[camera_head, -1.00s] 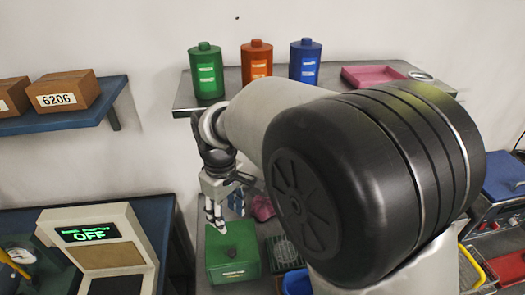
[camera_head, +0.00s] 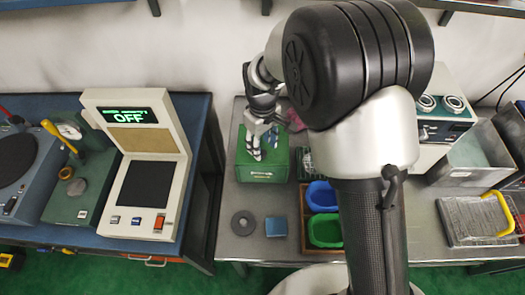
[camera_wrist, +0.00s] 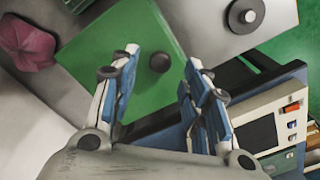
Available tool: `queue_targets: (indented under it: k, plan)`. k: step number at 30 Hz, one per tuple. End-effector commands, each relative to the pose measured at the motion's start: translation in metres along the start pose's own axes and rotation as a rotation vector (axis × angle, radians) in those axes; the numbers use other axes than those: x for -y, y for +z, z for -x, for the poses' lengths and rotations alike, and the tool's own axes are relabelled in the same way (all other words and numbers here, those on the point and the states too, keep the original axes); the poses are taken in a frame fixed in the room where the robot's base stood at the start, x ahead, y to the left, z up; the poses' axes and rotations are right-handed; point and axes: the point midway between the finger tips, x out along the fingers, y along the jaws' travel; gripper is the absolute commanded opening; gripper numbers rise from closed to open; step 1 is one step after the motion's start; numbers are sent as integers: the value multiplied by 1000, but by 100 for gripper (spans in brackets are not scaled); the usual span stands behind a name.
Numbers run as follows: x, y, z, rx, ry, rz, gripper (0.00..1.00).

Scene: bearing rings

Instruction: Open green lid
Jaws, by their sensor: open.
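The green lid (camera_head: 279,157) tops a green box on the metal table, and it looks closed. In the wrist view the lid (camera_wrist: 108,40) fills the middle, with a dark round knob (camera_wrist: 159,62) standing on it. My gripper (camera_head: 258,152) points down above the lid and hides its knob in the head view. In the wrist view my gripper (camera_wrist: 160,72) has its blue-padded fingers apart, with the knob seen between their tips. Nothing is held. I cannot tell the exact height above the knob.
A dark ring (camera_head: 243,223) and a small blue block (camera_head: 276,227) lie in front of the box. Blue (camera_head: 322,196) and green (camera_head: 325,230) bins stand to the right. A pink object (camera_wrist: 27,42) lies near the box. A machine reading OFF (camera_head: 138,165) is on the left bench.

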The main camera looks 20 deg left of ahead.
Motion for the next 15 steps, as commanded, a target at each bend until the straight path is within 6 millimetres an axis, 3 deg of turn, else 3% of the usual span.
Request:
queue_targets:
  k: [1, 6, 15]
  plan:
    - [0, 1, -10, 3, -1, 0, 43]
    - [0, 1, -27, 2, -1, 0, 43]
    - [0, 0, -31, 0, 0, 0, 43]
